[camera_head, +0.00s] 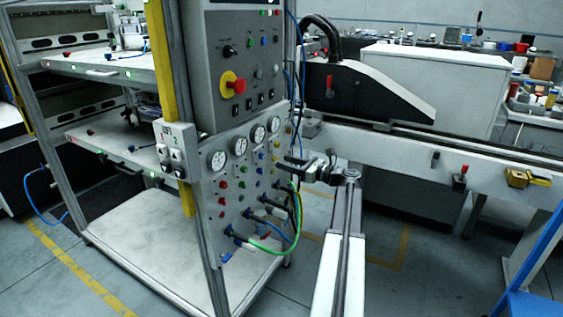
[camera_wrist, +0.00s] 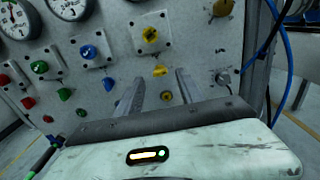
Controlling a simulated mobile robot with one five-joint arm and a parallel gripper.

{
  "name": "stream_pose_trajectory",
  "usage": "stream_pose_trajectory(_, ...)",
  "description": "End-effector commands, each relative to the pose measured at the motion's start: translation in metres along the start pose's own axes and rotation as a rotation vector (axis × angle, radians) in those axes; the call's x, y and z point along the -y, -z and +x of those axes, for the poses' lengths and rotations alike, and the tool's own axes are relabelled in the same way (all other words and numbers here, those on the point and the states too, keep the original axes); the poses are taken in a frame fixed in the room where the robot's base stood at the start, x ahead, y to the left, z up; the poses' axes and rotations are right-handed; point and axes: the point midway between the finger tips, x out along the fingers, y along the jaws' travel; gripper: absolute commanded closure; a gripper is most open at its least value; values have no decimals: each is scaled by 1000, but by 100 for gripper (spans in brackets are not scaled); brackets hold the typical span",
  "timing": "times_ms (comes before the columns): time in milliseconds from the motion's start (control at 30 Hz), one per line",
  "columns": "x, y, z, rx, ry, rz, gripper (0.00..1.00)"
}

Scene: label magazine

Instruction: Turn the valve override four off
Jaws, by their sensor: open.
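The grey valve panel (camera_head: 235,195) carries coloured knobs below a row of round gauges; no label reading override four can be read. In the wrist view an upper yellow knob (camera_wrist: 150,35) sits on a square plate, and a smaller yellow knob (camera_wrist: 160,71) is below it. My gripper (camera_wrist: 161,76) is open and empty. Its two fingers point at the panel, with the lower yellow knob showing between their tips; I cannot tell if they touch the panel. In the head view my gripper (camera_head: 283,162) is at the panel's right side.
Blue knobs (camera_wrist: 88,51), green and red ones stand to the left. A silver switch (camera_wrist: 222,78) is right of the fingers. Hoses, including a green one (camera_head: 268,248), hang below and beside my gripper. A red emergency button (camera_head: 238,86) is above. A white bench rail (camera_head: 400,155) runs right.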

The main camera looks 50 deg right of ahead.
Motion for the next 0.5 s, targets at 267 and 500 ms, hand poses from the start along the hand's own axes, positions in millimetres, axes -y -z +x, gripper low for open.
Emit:
stream_pose_trajectory(267,1,0,28,0,1,0,55)
stream_pose_trajectory(500,1,0,28,0,2,0,61)
